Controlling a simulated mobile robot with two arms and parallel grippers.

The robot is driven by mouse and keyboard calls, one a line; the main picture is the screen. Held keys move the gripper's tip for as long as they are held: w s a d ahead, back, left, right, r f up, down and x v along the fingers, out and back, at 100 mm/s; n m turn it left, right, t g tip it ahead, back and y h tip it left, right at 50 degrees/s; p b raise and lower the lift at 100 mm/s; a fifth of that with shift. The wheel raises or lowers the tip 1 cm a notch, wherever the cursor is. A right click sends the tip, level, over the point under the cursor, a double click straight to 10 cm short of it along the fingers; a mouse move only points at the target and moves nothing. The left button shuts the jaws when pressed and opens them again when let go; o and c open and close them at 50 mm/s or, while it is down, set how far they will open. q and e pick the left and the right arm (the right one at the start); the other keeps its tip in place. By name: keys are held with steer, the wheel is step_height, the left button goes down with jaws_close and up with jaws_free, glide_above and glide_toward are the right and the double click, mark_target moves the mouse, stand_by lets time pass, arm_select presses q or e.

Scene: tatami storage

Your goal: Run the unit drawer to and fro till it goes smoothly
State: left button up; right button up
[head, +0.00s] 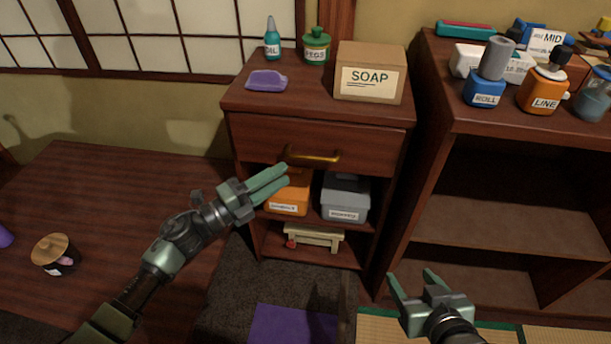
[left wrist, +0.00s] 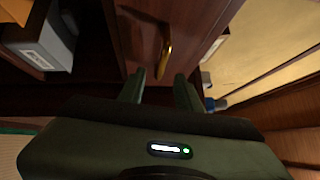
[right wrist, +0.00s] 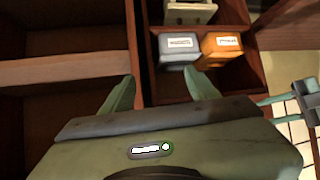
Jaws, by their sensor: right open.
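The unit drawer (head: 365,148) is a dark wood front under the top of the small cabinet, with a brass bar handle (head: 318,158). The drawer looks shut or nearly shut. My left gripper (head: 283,178) is just below and left of the handle in the head view. In the left wrist view its two fingers (left wrist: 160,88) are apart, and the brass handle (left wrist: 165,50) lies beyond their tips, not clasped. My right gripper (head: 412,282) is open and empty, low in front of the right shelf; its spread fingers also show in the right wrist view (right wrist: 157,92).
On the cabinet top stand a soap box (head: 370,75), a green jar (head: 316,46), an oil bottle (head: 272,42) and a purple cloth (head: 266,81). Orange (head: 290,200) and grey (head: 345,198) boxes sit below the drawer. A shelf unit (head: 480,217) stands right, bottles on top.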

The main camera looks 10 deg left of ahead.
mark_target(305, 161)
arm_select(q)
steer(key=x, duration=0.8)
steer(key=shift+s+d+r, duration=0.1)
steer(key=shift+s+r, duration=0.05)
arm_select(e)
steer(key=w+r+t, duration=0.1)
steer(key=w+a+r+t, duration=0.1)
steer(key=r, duration=0.1)
steer(key=shift+r+y, duration=0.1)
steer(key=shift+y, duration=0.3)
arm_select(q)
jaws_close()
stand_by(0.5)
